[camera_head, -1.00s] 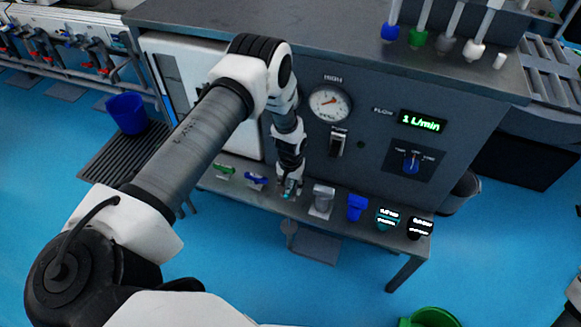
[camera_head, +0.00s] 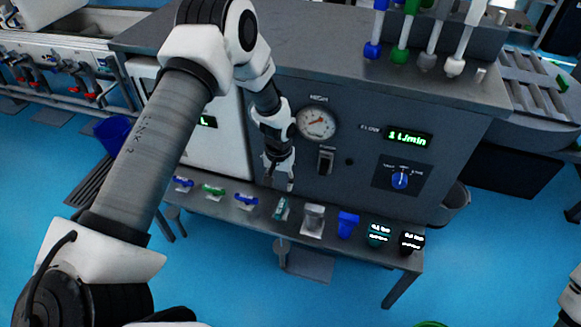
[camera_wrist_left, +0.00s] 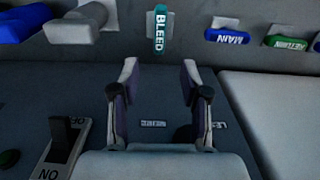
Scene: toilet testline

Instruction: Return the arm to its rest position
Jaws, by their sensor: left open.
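My left arm reaches in from the left in the head view. Its gripper (camera_head: 279,181) is open and empty in front of the dark panel, above the shelf of valve handles. The teal BLEED handle (camera_head: 281,208) stands just below the fingertips, apart from them. In the left wrist view, the open fingers (camera_wrist_left: 159,70) are spread with nothing between them. The BLEED handle (camera_wrist_left: 160,28) is beyond them, its length pointing along the picture's vertical. My right gripper is out of view; a white piece, perhaps of my right arm, shows at the lower right edge.
Beside BLEED are a blue MAIN handle (camera_wrist_left: 228,36), a green RETURN handle (camera_wrist_left: 287,43), a grey knob (camera_head: 313,220) and a blue knob (camera_head: 347,224). The panel has a gauge (camera_head: 317,122), a switch (camera_head: 325,161) and a selector (camera_head: 400,180). Open blue floor lies in front.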

